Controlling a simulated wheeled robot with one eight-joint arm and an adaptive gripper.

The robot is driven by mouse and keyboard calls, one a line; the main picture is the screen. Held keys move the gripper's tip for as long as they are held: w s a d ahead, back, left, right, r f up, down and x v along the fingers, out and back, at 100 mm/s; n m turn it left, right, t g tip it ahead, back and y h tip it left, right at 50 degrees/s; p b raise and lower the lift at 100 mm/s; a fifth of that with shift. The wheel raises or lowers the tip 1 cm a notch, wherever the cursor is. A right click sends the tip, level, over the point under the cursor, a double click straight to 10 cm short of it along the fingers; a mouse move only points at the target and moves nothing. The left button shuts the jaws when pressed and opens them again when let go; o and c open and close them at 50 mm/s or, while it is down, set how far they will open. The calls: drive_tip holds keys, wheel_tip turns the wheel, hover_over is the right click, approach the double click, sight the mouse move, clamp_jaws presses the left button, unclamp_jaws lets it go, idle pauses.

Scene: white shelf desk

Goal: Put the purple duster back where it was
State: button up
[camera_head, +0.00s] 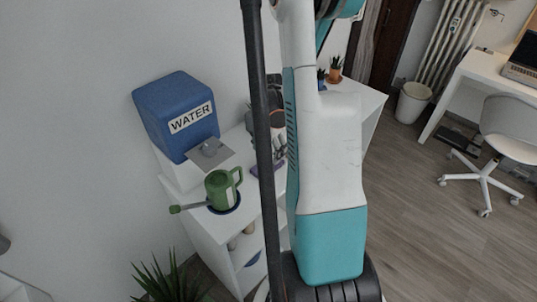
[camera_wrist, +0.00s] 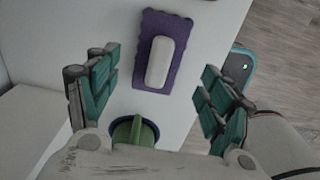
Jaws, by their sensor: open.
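The purple duster (camera_wrist: 178,81), a purple scalloped pad with a white rounded handle on top, lies flat on the white shelf desk (camera_wrist: 205,22) in the wrist view. A small purple part of it (camera_head: 254,171) shows in the head view beside my arm; the rest is hidden. My gripper (camera_wrist: 159,64) is open and empty. Its teal-padded fingers stand on either side of the duster in the wrist picture, apart from it. How high it is above the desk is hard to tell. In the head view my gripper is mostly hidden behind my arm.
A green watering can (camera_head: 217,190) stands on a dark blue round mat at the desk's near end. A blue water box (camera_head: 176,112) sits behind it. Small potted plants (camera_head: 335,70) stand at the far end. A white chair (camera_head: 508,125) is off to the right.

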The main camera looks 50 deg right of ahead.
sight(269, 159)
wheel_tip(269, 159, up, 6)
drive_tip(key=p, duration=0.1)
drive_tip(key=shift+r+p, duration=0.25)
drive_tip(key=shift+p, duration=0.15)
